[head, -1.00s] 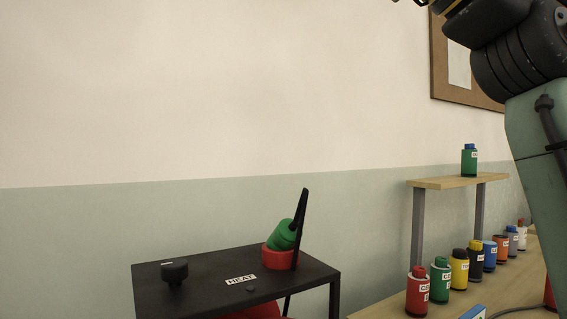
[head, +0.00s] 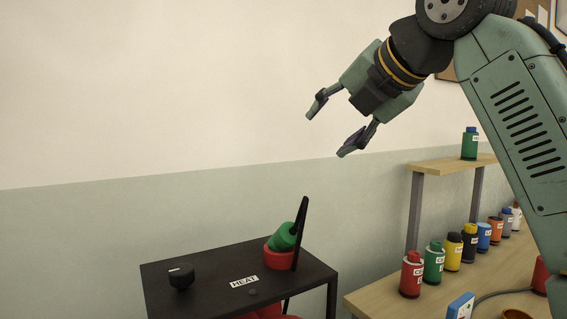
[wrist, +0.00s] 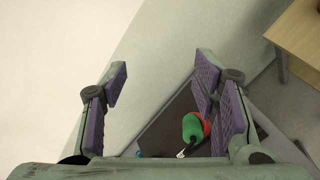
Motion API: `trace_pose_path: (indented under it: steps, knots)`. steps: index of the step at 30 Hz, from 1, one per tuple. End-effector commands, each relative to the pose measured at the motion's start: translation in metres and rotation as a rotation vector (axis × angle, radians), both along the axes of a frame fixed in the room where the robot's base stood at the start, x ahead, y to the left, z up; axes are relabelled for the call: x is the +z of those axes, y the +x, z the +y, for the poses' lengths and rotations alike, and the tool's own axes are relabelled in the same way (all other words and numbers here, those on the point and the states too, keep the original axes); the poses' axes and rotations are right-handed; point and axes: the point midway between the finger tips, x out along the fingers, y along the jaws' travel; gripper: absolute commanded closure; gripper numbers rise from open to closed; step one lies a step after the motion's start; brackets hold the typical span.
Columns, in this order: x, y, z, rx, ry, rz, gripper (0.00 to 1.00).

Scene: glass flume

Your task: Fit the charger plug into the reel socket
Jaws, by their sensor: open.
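My gripper (head: 328,134) is open and empty, high in front of the wall, above and behind the dark stand in the head view. In the wrist view its two purple-padded fingers (wrist: 160,80) are spread wide with nothing between the tips. I cannot make out a charger plug or a reel socket for certain. A blue and white box-shaped piece (head: 460,306) at the bottom edge of the head view has a grey cable (head: 505,292) beside it; whether it is the charger cannot be told, as it is cut off.
A dark stand labelled HEAT (head: 215,270) carries a black knob (head: 181,276) and a red ring (head: 280,258) with a green, black-handled tool (head: 284,237). Several coloured bottles (head: 411,275) line the wooden bench (head: 380,299). A small shelf (head: 450,164) holds a green bottle (head: 470,144).

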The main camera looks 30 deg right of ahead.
Motion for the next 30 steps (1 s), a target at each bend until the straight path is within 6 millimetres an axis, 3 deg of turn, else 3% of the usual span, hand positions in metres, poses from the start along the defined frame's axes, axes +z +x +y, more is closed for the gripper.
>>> trace_pose_path:
  steps: [4,10,18,30]
  knots:
    - [-0.039,-0.033,0.041,0.241,-0.017,0.275,0.46]
    - [-0.061,-0.063,0.065,0.422,-0.038,0.432,0.46]
    - [-0.096,-0.045,0.073,0.444,-0.039,0.446,0.46]
    - [-0.127,-0.019,0.078,0.436,-0.038,0.445,0.46]
